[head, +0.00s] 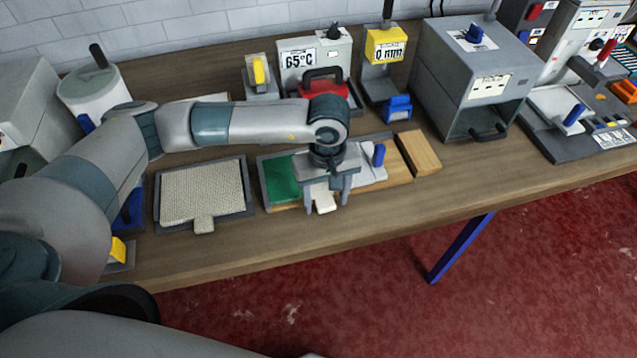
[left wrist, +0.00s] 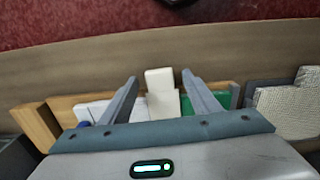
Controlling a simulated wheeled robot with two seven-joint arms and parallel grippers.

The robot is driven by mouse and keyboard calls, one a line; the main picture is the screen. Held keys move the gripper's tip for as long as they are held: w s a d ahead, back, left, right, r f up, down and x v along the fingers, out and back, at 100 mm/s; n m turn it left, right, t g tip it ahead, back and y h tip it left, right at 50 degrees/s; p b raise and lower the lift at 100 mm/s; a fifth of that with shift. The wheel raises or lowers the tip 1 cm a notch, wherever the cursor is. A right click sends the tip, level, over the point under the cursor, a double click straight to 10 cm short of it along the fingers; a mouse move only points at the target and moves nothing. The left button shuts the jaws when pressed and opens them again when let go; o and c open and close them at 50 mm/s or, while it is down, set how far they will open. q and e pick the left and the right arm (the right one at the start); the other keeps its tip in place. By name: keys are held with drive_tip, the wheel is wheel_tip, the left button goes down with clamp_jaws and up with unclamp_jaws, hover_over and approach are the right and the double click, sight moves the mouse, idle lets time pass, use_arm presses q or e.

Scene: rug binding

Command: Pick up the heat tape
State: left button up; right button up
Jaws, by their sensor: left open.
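A short cream-white strip, which looks like the heat tape (head: 324,200), lies at the front of a wooden board (head: 272,207) on the bench. In the left wrist view the heat tape (left wrist: 160,78) shows between the two fingers. My left gripper (head: 327,206) is open and points down over the board, with a finger on each side of the strip. It also shows open in the left wrist view (left wrist: 160,84). I cannot tell whether either finger touches the strip. The strip's back end is hidden under the gripper. My right gripper is not in view.
The board also carries a green pad (head: 280,179) and a pale block with a blue knob (head: 379,155). A beige rug piece (head: 201,192) lies in a grey tray at left. A grey oven-like box (head: 460,75) stands behind right. The bench's front strip is clear.

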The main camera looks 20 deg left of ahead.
use_arm(q)
drive_tip(key=c, duration=1.2)
drive_tip(key=shift+c, duration=0.2)
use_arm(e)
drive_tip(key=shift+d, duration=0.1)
use_arm(q)
drive_tip(key=shift+r, duration=0.15)
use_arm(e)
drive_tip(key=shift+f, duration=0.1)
